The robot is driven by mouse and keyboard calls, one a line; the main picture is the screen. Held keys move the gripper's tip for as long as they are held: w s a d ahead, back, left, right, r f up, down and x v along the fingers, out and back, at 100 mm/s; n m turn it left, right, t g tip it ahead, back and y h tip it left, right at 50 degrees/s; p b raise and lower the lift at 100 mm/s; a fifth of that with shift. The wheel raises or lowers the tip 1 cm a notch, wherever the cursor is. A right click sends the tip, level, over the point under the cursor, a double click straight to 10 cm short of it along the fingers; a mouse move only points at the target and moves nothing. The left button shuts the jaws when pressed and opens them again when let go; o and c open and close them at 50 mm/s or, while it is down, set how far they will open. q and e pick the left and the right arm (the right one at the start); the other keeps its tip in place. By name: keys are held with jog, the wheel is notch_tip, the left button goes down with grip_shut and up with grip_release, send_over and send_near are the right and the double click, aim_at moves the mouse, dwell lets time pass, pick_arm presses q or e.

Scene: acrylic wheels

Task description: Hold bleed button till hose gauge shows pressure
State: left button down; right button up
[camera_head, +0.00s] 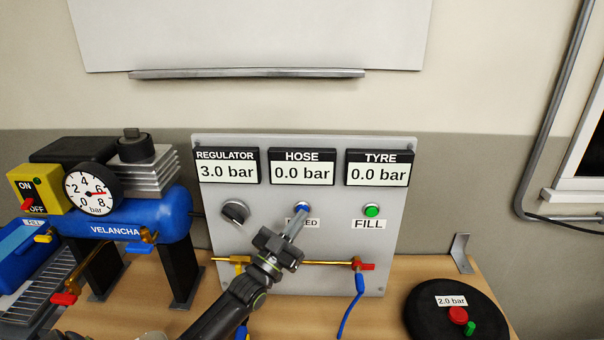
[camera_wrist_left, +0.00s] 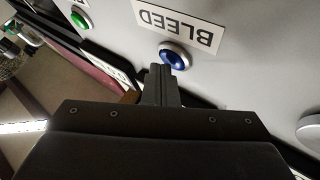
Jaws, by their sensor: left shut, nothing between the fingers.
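The blue bleed button (camera_head: 302,207) sits on the grey panel (camera_head: 335,235) under the hose gauge (camera_head: 302,168), which reads 0.0 bar. My left gripper (camera_head: 297,222) is shut and empty, its fingertips at the bleed button and partly hiding it and its label. In the left wrist view the shut fingers (camera_wrist_left: 163,72) end at the lower edge of the blue button (camera_wrist_left: 175,57); I cannot tell whether it is pressed. The regulator gauge (camera_head: 227,168) reads 3.0 bar and the tyre gauge (camera_head: 377,168) reads 0.0 bar. My right gripper is not in view.
A green fill button (camera_head: 372,210) and a black knob (camera_head: 235,213) flank the bleed button. A brass pipe with a red-handled valve (camera_head: 363,266) runs below. A blue compressor (camera_head: 130,215) stands at left, a black tyre (camera_head: 428,312) at front right.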

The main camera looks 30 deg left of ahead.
pick_arm(q)
jog(key=shift+s+d+p, duration=0.3)
jog(key=shift+s+d, duration=0.15)
jog(key=shift+s, duration=0.3)
jog(key=s+d, duration=0.1)
jog(key=s, duration=0.1)
jog(key=s+d+p, duration=0.1)
jog(key=s, duration=0.1)
jog(key=shift+s+d, duration=0.1)
jog(key=shift+d, duration=0.2)
jog(key=shift+f, duration=0.1)
dwell(1.5)
